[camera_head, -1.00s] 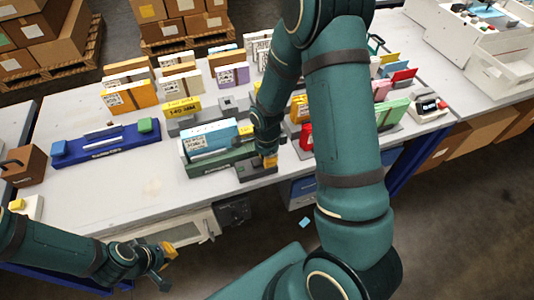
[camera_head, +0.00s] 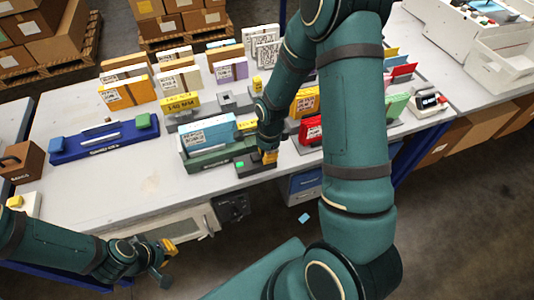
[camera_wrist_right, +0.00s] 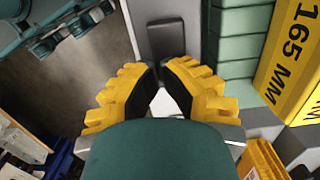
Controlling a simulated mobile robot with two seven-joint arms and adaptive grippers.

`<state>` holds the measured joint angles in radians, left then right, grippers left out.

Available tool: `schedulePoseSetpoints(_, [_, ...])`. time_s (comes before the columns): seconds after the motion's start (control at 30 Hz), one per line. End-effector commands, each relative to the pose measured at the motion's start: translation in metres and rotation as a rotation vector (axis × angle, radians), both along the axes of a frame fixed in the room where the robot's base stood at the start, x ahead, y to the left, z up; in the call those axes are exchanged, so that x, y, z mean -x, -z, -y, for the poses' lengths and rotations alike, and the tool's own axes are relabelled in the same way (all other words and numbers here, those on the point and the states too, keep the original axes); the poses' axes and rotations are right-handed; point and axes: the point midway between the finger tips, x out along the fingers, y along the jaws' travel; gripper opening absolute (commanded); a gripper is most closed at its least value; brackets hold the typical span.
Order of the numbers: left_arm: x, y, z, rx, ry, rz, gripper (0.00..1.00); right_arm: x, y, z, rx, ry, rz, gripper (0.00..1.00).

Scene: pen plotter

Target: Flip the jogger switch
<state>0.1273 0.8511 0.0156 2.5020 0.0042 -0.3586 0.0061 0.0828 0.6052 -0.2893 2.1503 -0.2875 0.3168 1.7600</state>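A low dark switch box (camera_head: 243,168) with a lit green patch stands at the table's front edge, beside the dark green jogger (camera_head: 200,163) that holds a blue and white block (camera_head: 207,135). My right gripper (camera_head: 269,157) points down at the right end of the box. In the right wrist view its yellow fingers (camera_wrist_right: 157,70) have their dark tips almost together, with nothing clearly held. A dark rounded part (camera_wrist_right: 165,38) lies just beyond the tips; contact cannot be told. My left gripper (camera_head: 166,258) hangs off the table's front at lower left; its finger gap is unclear.
A blue tray (camera_head: 105,143) with a green block lies on the left. Upright coloured packs (camera_head: 125,92) and a yellow-labelled block (camera_head: 180,103) stand behind. A red pack (camera_head: 311,128) stands right of my gripper. Bare table (camera_head: 130,180) shows at front left.

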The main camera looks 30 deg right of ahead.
Motion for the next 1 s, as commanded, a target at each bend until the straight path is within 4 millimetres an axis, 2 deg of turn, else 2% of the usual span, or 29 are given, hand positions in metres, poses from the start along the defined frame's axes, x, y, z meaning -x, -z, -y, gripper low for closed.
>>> schedulePoseSetpoints(0.3, [0.000, -0.004, 0.000, 0.000, 0.000, 0.001, 0.00, -0.001, -0.005, -0.013, -0.002, -0.003, -0.003, 0.00])
schedulePoseSetpoints(0.7, [-0.002, -0.004, 0.000, -0.001, -0.004, 0.004, 0.00, -0.002, -0.006, -0.013, -0.001, -0.001, -0.002, 0.00])
schedulePoseSetpoints(0.87, [-0.005, -0.017, -0.001, -0.002, -0.009, 0.011, 0.00, -0.005, -0.023, -0.006, -0.001, -0.001, -0.001, 0.00])
schedulePoseSetpoints(1.0, [-0.010, -0.036, -0.002, -0.005, -0.018, 0.024, 0.00, -0.007, -0.047, 0.004, -0.001, -0.003, -0.001, 0.00])
